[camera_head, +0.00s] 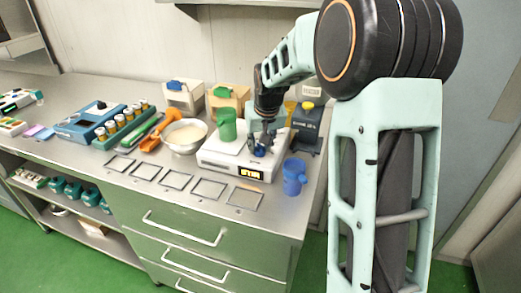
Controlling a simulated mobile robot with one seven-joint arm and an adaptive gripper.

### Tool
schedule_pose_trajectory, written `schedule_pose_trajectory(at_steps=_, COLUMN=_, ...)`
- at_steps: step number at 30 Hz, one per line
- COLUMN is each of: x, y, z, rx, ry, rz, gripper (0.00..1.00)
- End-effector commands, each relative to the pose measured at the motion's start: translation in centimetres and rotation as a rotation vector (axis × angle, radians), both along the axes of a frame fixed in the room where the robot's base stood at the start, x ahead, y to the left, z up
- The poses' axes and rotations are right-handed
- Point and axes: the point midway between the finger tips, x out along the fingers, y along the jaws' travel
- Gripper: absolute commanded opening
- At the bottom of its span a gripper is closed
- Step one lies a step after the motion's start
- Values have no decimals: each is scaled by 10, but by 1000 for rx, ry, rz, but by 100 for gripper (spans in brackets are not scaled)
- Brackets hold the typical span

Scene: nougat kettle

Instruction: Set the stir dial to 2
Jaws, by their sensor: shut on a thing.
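The white kettle base unit (219,158) stands near the right end of the steel bench, with a small dark display (250,172) lit in yellow on its front. A green cup (227,124) stands on its left part. My gripper (260,149) points down over the right part of the unit, shut on a small blue dial (260,153) on its top. The fingers hide most of the dial, and its setting marks cannot be read. The characters on the display are too small to read.
A blue mug (294,177) stands just right of the unit. A dark device (309,124) is behind it. A bowl of white powder (186,136) and an orange scoop (152,142) are to the left. Several outlined squares (208,189) along the front edge are empty.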

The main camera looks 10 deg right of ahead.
Motion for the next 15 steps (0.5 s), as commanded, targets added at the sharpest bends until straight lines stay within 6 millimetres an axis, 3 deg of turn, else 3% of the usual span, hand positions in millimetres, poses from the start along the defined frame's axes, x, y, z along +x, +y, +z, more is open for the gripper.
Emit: schedule_pose_trajectory(at_steps=15, x=0, y=1, z=0, rx=1, ry=2, rz=-172, gripper=2)
